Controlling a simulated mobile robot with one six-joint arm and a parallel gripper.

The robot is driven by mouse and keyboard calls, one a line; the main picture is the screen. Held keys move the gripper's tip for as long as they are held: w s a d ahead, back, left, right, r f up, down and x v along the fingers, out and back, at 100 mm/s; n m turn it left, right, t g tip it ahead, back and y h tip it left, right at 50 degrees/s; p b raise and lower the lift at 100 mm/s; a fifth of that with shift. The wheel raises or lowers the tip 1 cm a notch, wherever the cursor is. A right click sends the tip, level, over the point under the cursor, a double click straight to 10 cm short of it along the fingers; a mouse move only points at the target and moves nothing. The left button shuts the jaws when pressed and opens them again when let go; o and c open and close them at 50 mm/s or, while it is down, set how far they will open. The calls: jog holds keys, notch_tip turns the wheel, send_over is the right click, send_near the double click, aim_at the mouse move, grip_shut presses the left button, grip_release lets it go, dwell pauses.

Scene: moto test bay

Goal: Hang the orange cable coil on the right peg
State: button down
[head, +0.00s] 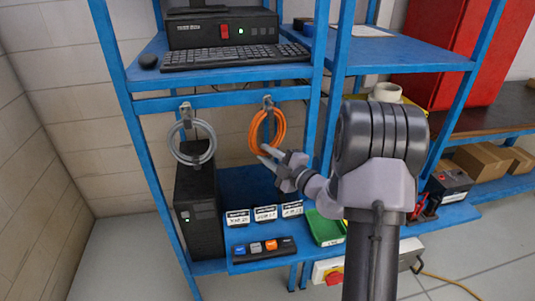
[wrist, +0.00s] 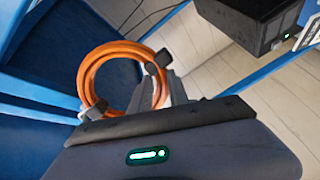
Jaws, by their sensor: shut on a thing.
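The orange cable coil (head: 281,128) hangs upright at the right peg (head: 268,101), on the blue crossbar of the rack. The coil's top overlaps the peg in the head view; I cannot tell whether the peg bears its weight. My gripper (head: 265,150) is at the coil's lower part, shut on it. In the wrist view the coil (wrist: 87,69) shows as a ring, with my gripper's fingers (wrist: 156,73) on its right side. A grey cable coil (head: 212,147) hangs on the left peg (head: 186,108).
A black tower case (head: 197,212) stands below the grey coil. A keyboard (head: 236,56) lies on the shelf above the pegs. Several small labelled cards (head: 265,213), a button strip (head: 264,248) and a green tray (head: 325,228) are on the lower shelf. A blue post (head: 325,85) stands right of the coil.

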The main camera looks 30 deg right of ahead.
dwell(0.3)
jog(key=c, duration=1.2)
grip_release()
jog(key=shift+o, duration=0.2)
jog(key=shift+s, duration=0.1)
